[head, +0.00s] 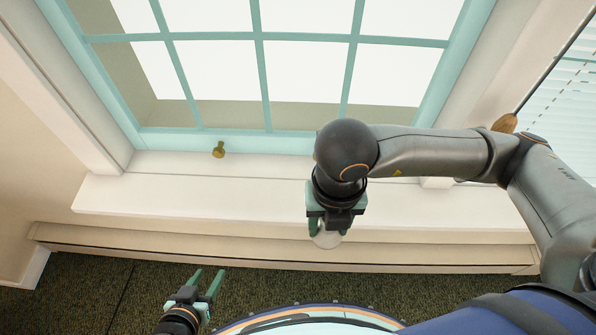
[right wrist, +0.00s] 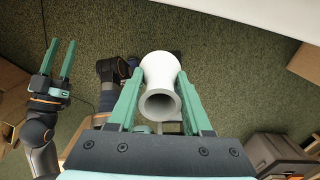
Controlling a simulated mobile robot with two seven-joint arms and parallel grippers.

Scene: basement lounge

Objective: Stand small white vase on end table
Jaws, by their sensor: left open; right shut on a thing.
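The small white vase (right wrist: 161,70) has a flared rim and a narrower neck. My right gripper (right wrist: 160,98) is shut on it, with one green finger on each side, and its open mouth faces the right wrist camera. In the head view only a pale part of the vase (head: 327,240) shows below my right gripper (head: 328,226), in front of the window ledge. My left gripper (head: 208,283) is open and empty, low over the carpet. It also shows open in the right wrist view (right wrist: 60,65). I cannot make out the end table in either view.
A white window ledge (head: 190,200) runs below the teal-framed window (head: 263,85). Dark green carpet (head: 80,300) lies below it. The right wrist view shows a brown box-like thing (right wrist: 305,62) and a grey-brown one (right wrist: 280,152) at the right. Clear carpet (right wrist: 235,70) lies beside the vase.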

